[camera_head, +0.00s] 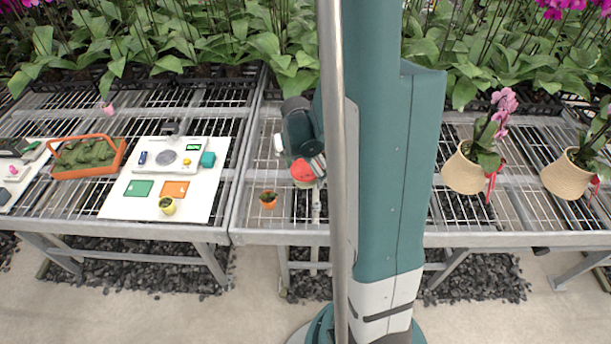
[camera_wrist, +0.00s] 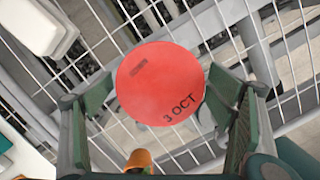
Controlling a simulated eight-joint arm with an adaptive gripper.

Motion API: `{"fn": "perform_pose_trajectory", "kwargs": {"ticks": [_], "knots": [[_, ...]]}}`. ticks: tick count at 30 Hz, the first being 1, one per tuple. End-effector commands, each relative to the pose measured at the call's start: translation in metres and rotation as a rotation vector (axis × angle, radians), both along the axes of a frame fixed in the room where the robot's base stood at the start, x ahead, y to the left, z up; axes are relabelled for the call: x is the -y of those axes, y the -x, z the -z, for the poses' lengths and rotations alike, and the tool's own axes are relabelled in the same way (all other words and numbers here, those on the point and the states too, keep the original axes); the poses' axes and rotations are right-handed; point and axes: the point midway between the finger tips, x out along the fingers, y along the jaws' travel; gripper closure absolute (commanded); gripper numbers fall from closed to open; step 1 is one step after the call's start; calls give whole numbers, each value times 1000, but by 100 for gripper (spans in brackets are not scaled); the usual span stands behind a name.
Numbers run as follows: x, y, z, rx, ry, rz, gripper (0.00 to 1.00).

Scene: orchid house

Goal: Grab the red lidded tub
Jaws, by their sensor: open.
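The red lidded tub (camera_wrist: 160,84) shows from above in the wrist view, its round lid marked "3 OCT". In the head view the tub (camera_head: 302,171) stands on the wire bench, partly hidden by my arm. My gripper (camera_wrist: 152,105) is open, with one green-padded finger to the left of the lid and one to the right. The right finger looks very close to the lid's edge; I cannot tell whether it touches. In the head view my gripper (camera_head: 316,165) is beside the tub, its fingers mostly hidden.
A small orange pot (camera_head: 268,200) stands in front of the tub; it also shows in the wrist view (camera_wrist: 139,160). A white object (camera_wrist: 38,24) lies at upper left there. A white board (camera_head: 120,200) with a scale is on the left bench. Orchid pots (camera_head: 462,172) stand right.

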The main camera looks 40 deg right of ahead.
Motion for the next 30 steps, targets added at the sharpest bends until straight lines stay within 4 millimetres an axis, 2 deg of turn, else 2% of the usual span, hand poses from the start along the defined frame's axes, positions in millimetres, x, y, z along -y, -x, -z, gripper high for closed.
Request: {"fn": "perform_pose_trajectory", "kwargs": {"ticks": [5,22,30], "knots": [[1,0,8,0,0,0,19],[1,0,8,0,0,1,19],[1,0,8,0,0,0,52]]}}
